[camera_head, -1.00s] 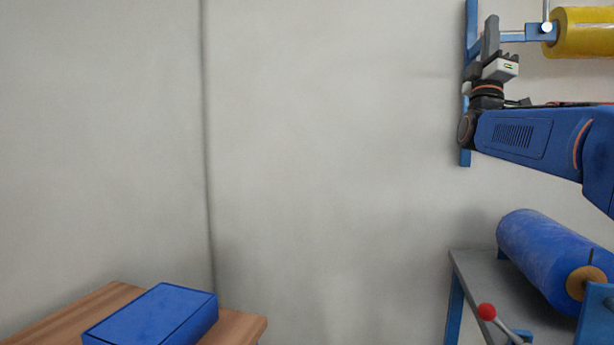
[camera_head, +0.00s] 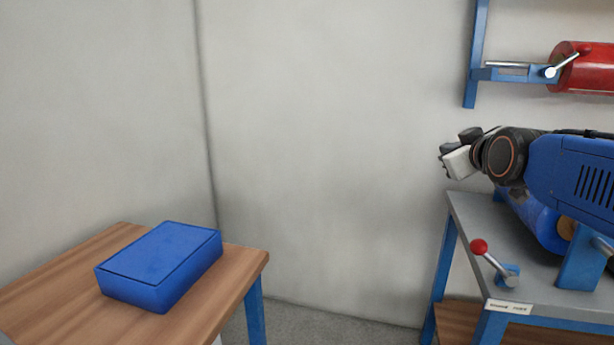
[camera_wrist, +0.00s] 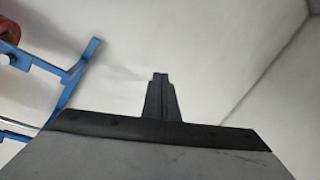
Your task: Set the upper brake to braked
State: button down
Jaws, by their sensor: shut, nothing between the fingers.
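My gripper (camera_head: 449,160) is at right of centre in the head view, in front of the bare wall, below and left of the wall rack. In the wrist view its dark fingers (camera_wrist: 160,82) are together and empty. The rack's upper part is out of view.
The blue wall rack (camera_head: 475,55) also shows at left in the wrist view (camera_wrist: 70,85). Below, a red-knobbed lever (camera_head: 492,262) stands on a grey bench (camera_head: 470,215) beside a blue roll (camera_head: 537,222). A blue box (camera_head: 160,265) lies on a wooden table (camera_head: 60,285). The middle wall is clear.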

jog(key=s+a+f+m+g, duration=0.1)
jog(key=s+f+g, duration=0.1)
jog(key=s+f, duration=0.4)
jog(key=s+a+f+m+g, duration=0.1)
jog(key=s+f+g, duration=0.2)
jog(key=s+f, duration=0.3)
notch_tip(320, 180, down, 5)
jog(key=shift+s+a+f+g+y, duration=0.2)
jog(key=shift+s+g+y, duration=0.1)
jog(key=shift+y, duration=0.1)
jog(key=c, duration=2.1)
grip_release()
jog(key=s+f+m+g, duration=0.1)
jog(key=s+f, duration=0.3)
jog(key=s, duration=0.1)
jog(key=s+f+m+g, duration=0.1)
jog(key=s+f+g, duration=0.1)
jog(key=s+f, duration=0.3)
jog(key=s+f+m+g, duration=0.1)
jog(key=s+f+g, duration=0.1)
jog(key=s+f, duration=0.2)
jog(key=shift+s+a+f, duration=0.2)
jog(key=shift+s+a, duration=0.15)
jog(key=shift+s, duration=0.15)
jog(key=o, duration=0.7)
jog(key=shift+s+f, duration=0.1)
jog(key=shift+s, duration=0.05)
jog(key=shift+d, duration=0.1)
